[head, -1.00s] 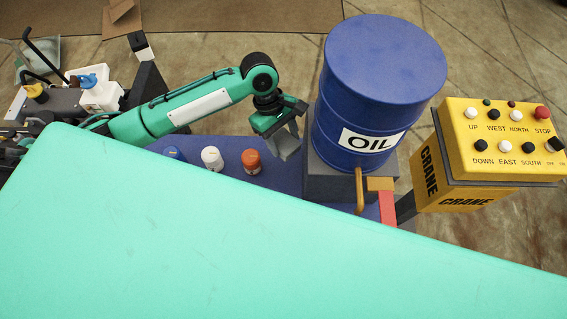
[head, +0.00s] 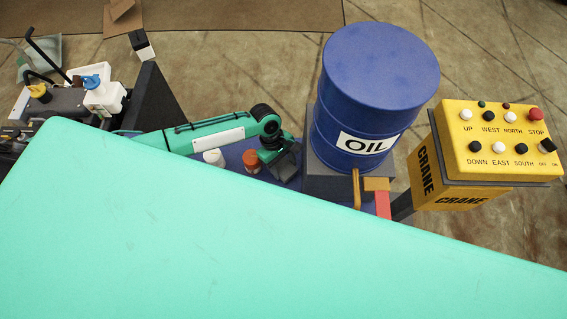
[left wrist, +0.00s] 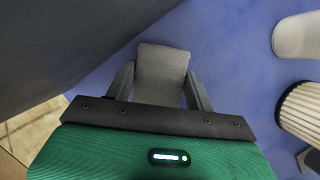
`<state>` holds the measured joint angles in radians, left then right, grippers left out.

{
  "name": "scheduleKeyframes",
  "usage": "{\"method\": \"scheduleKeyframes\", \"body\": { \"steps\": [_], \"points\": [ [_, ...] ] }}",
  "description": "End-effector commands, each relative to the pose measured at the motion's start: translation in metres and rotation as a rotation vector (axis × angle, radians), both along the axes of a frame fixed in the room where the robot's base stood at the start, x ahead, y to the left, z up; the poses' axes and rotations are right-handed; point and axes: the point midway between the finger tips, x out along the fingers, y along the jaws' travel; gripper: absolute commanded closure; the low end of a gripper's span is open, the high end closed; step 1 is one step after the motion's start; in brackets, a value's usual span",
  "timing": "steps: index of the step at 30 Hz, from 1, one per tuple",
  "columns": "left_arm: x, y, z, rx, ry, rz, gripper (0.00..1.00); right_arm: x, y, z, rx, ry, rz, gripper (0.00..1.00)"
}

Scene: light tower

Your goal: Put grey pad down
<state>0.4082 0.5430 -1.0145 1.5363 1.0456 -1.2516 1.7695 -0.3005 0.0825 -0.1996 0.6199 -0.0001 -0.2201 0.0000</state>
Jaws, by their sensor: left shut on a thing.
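My left gripper (head: 284,164) is low over the blue worktop, just left of the drum's dark base in the head view. In the left wrist view, the grey pad (left wrist: 161,75) is held between the two fingers of this gripper (left wrist: 160,88), with its far end sticking out past them. The blue worktop (left wrist: 222,40) lies right under the pad. I cannot tell whether the pad touches it. In the head view the pad is hard to make out against the dark gripper. My right gripper is not in view.
The blue oil drum (head: 380,85) stands on a dark grey base (head: 318,170). An orange-capped bottle (head: 251,160) and a white-capped one (head: 213,157) stand left of the gripper. A yellow crane control box (head: 495,140) is at the right. The worktop's front is hidden.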

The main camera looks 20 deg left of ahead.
Motion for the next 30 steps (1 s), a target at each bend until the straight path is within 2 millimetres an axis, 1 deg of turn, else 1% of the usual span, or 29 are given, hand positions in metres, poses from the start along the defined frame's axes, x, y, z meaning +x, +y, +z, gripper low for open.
{"method": "scheduleKeyframes", "body": {
  "steps": [9,10,12,13,23,26,30],
  "points": [
    [0.0,0.0,-0.003,-0.001,0.0,0.0,0.68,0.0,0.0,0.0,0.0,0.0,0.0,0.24],
    [0.0,0.0,-0.003,0.0,-0.001,0.0,0.42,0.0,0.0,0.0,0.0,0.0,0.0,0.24],
    [0.0,0.0,-0.003,0.0,0.0,0.0,0.28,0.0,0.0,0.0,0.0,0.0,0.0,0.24],
    [0.0,0.0,-0.003,0.0,0.0,0.0,0.24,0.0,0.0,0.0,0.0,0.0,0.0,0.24],
    [0.0,0.0,0.0,-0.001,-0.001,-0.001,0.24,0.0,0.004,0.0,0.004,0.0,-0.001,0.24],
    [0.003,0.003,0.009,-0.002,-0.002,0.0,0.24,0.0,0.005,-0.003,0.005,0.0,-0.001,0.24],
    [0.008,0.013,0.033,-0.001,-0.004,0.0,0.24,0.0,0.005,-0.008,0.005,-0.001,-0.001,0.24]
  ]
}}
